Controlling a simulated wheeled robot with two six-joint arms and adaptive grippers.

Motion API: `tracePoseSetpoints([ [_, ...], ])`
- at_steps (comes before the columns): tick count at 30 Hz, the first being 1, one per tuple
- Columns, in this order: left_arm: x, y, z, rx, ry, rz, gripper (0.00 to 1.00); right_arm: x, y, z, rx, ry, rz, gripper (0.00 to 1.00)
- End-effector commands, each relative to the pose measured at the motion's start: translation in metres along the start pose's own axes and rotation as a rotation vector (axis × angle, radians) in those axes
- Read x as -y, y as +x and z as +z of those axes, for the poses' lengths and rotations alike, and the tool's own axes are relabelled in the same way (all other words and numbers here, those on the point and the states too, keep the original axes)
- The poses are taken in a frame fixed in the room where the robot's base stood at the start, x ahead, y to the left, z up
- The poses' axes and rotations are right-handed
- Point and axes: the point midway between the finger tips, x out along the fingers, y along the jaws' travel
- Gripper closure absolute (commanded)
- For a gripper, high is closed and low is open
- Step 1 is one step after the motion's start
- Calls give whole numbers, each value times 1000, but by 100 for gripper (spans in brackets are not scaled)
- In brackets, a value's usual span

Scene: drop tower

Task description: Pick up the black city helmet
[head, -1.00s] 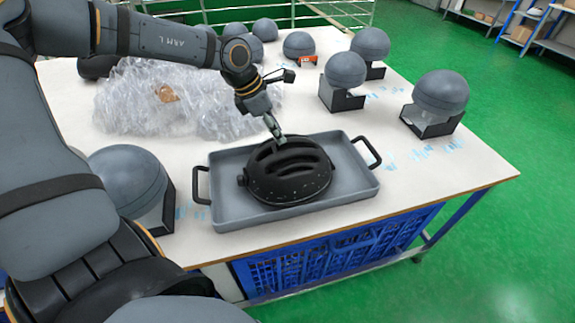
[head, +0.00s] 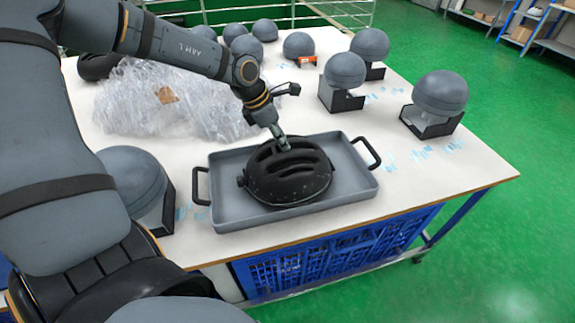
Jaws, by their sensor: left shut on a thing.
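The black city helmet (head: 290,180) lies in a grey tray (head: 235,213) with two black handles, on the white table. Long vents run across the top of its shell. My left gripper (head: 284,145) comes down from above and is shut on the helmet at its upper far edge. The fingertips are small and partly hidden against the dark shell. The helmet still appears to rest in the tray. My right gripper is not in view.
Grey headforms on black stands are on the table (head: 430,190), one (head: 440,93) at right and one (head: 135,182) at left. Crumpled clear plastic wrap (head: 150,105) lies behind the tray. A blue crate (head: 330,250) sits under the table.

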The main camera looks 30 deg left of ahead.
Motion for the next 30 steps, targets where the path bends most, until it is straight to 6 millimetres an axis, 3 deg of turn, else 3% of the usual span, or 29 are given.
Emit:
tracePoseSetpoints([
  [9,0,-4,2,1,0,1,100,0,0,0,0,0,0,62],
  [15,-1,-32,14,4,1,3,100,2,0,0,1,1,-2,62],
  [22,52,-88,33,4,7,6,100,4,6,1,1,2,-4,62],
  [27,99,-106,36,-1,4,4,100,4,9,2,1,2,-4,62],
  [30,118,-116,39,-1,3,4,100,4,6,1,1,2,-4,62],
])
